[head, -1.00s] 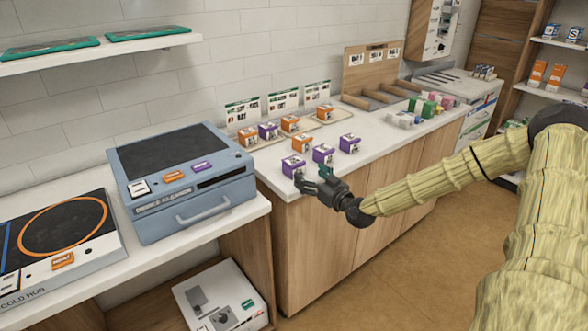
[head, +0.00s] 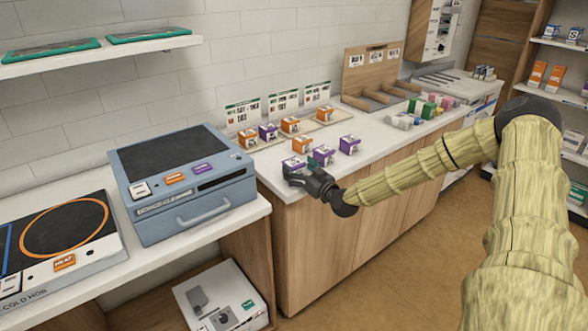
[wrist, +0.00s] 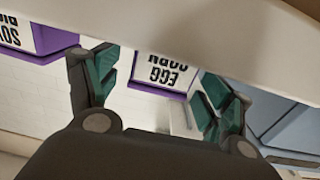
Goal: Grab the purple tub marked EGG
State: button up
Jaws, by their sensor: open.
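The purple tub marked EGG (wrist: 165,74) shows upside down in the wrist view, between my fingers; its label also reads CORN. In the head view this purple tub (head: 293,162) stands at the counter's front left corner, partly hidden by my gripper (head: 296,174). My gripper is open, with its green-padded fingertips (wrist: 157,88) apart on either side of the tub in the picture. I cannot tell whether either finger touches it. Another purple tub (wrist: 30,40), its label starting SOY, is beside the left finger in the wrist view.
The SOY tub (head: 323,155) stands close to the right in the head view. Another purple tub (head: 349,144) and an orange tub (head: 302,144) are behind. More tubs sit on trays by the wall. A blue appliance (head: 185,185) stands to the left.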

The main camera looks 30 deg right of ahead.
jog(key=shift+w, duration=0.2)
jog(key=c, duration=1.2)
jog(key=shift+r, duration=0.15)
